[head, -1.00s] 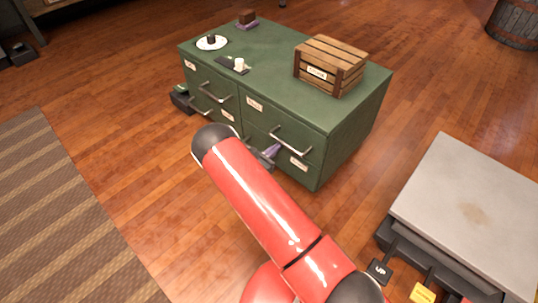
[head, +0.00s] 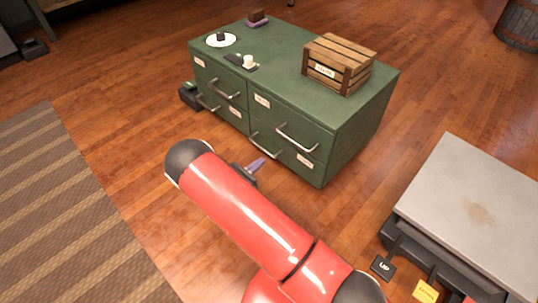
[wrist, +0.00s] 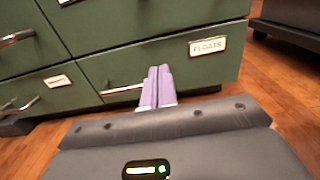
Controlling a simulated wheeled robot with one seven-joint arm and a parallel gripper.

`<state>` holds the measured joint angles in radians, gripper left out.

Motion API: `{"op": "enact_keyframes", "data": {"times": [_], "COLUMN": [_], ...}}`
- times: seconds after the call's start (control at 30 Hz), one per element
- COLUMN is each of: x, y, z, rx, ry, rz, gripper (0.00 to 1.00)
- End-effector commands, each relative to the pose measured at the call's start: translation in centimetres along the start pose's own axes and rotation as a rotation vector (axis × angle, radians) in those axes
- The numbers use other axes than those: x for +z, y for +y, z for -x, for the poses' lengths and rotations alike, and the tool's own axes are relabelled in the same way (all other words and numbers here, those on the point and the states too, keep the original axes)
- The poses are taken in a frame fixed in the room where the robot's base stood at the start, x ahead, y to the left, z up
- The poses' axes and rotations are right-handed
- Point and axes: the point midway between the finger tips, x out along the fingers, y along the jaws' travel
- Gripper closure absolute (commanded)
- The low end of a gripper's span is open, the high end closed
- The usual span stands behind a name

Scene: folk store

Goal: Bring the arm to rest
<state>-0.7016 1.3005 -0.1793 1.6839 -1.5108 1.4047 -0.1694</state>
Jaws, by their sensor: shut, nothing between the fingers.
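My gripper (wrist: 157,88) shows in the wrist view as two purple fingers pressed together, shut with nothing between them. They point toward the front of a green drawer cabinet (wrist: 150,63), by the lower drawer labelled "FLOATS" (wrist: 207,46). In the head view my gripper (head: 257,165) shows just beyond my red arm (head: 245,212), in front of the cabinet (head: 345,120) and apart from it. My arm hides part of the gripper. All the cabinet drawers in view look closed.
On the cabinet top are a wooden crate (head: 339,64), a white plate (head: 221,40) with a dark item and a small dark tray (head: 241,62). A grey-topped platform (head: 470,190) stands at the right. A striped rug (head: 60,200) lies left on open wooden floor.

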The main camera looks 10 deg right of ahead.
Motion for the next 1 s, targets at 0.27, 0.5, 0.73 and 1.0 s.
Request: {"op": "enact_keyframes", "data": {"times": [0.27, 0.5, 0.73, 1.0], "x": [0.0, 1.0, 9.8, 21.2], "y": [0.0, -0.2, -3.0, -9.7], "z": [2.0, 1.7, -0.7, -1.9], "rx": [0.0, -0.025, -0.264, -0.616], "ry": [0.0, 0.012, 0.139, 0.355], "rz": [0.001, -0.019, -0.221, -0.574], "gripper": [1.0, 1.0, 1.0, 1.0]}}
